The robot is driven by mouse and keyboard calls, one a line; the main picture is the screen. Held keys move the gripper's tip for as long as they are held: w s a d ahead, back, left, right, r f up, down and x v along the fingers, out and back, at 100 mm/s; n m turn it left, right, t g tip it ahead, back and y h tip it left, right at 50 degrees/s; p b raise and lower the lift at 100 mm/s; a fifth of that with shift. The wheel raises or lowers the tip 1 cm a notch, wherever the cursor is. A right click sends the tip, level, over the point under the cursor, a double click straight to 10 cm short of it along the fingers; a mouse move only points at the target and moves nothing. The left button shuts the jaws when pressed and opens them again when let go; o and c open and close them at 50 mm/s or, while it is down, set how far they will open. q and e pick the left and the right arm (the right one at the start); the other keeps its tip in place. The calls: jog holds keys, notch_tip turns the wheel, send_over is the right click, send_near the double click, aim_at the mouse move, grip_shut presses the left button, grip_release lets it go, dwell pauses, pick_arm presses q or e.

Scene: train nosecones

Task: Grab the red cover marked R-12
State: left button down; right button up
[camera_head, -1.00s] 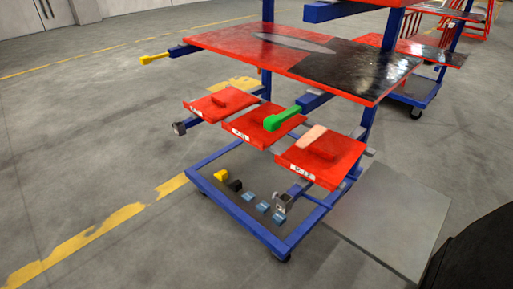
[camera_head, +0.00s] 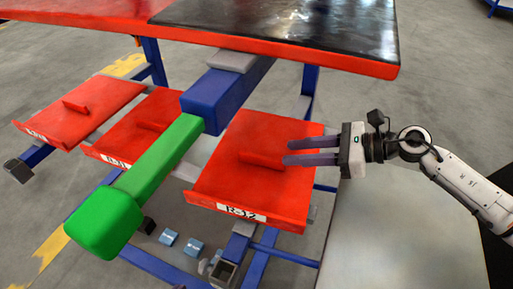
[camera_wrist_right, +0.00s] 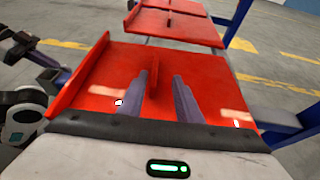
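The red cover R-12 (camera_head: 222,178) lies on the lower rack level, its white label (camera_head: 241,213) on the front lip. A raised red ridge (camera_head: 262,161) stands on its top. My right gripper (camera_head: 285,152) is open above the cover, its two dark fingers pointing left at the ridge's right end. In the right wrist view the cover (camera_wrist_right: 88,97) lies below the parted fingers (camera_wrist_right: 162,76), and the ridge (camera_wrist_right: 155,76) shows between them, nearer the left one. I cannot tell whether they touch it.
Two more red covers (camera_head: 78,112) (camera_head: 125,143) lie to the left. A green-ended blue bar (camera_head: 150,170) juts out just left of R-12. A red and black upper panel (camera_head: 290,35) overhangs the back. Blue blocks (camera_head: 168,237) sit on the rack's base.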

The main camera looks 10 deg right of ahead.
aim_at(264, 156)
jog(key=x, duration=0.3)
jog(key=shift+s+a, duration=0.1)
jog(key=shift+a, duration=0.25)
jog(key=x, duration=0.3)
jog(key=b+x, duration=0.1)
jog(key=x, duration=0.2)
jog(key=shift+s+f, duration=0.25)
grip_shut()
dwell(0.7)
jog(key=shift+r, duration=0.2)
